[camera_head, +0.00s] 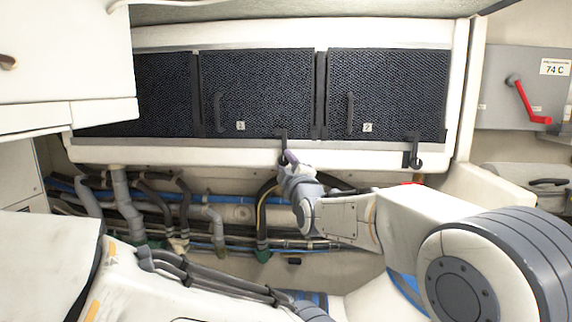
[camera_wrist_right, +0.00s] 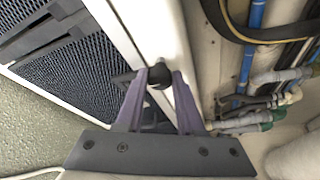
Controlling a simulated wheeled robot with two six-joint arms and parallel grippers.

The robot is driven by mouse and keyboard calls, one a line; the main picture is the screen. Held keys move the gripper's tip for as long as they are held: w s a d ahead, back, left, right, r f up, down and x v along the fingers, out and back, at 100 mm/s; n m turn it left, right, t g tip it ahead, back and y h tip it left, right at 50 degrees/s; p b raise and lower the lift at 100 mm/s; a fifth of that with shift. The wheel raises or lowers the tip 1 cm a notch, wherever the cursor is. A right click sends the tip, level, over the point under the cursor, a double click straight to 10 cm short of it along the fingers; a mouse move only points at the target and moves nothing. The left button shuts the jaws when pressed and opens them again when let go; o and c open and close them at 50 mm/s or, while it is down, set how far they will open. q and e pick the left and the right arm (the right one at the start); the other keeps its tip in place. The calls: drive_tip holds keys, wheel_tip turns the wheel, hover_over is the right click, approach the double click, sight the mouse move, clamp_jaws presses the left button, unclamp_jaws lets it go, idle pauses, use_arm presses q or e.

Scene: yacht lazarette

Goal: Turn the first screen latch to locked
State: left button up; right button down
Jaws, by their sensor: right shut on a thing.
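The first screen (camera_head: 258,90), a dark mesh panel with a small label, sits in the white wall frame in the head view. Its black latch (camera_head: 283,138) is at its lower right corner, with the arm pointing up over the screen's bottom edge. My right gripper (camera_head: 288,158) is at the latch's lower end. In the right wrist view, the purple fingers of this gripper (camera_wrist_right: 160,78) are shut on the black latch knob (camera_wrist_right: 159,75). The fingers partly hide the latch. My left gripper is not in view.
A second screen (camera_head: 390,95) to the right has its own black latch (camera_head: 415,150). Pipes and hoses (camera_head: 130,210) run below the screens. A grey panel with a red lever (camera_head: 530,104) is at the right. A white cabinet (camera_head: 65,60) juts in at upper left.

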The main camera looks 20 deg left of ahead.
drive_tip(key=c, duration=0.5)
unclamp_jaws()
drive_tip(key=shift+c, duration=0.2)
drive_tip(key=shift+s+f, duration=0.1)
drive_tip(key=shift+s, duration=0.05)
drive_tip(key=b+v, duration=0.5)
drive_tip(key=v, duration=0.5)
drive_tip(key=shift+b, duration=0.4)
drive_tip(key=shift+d, duration=0.1)
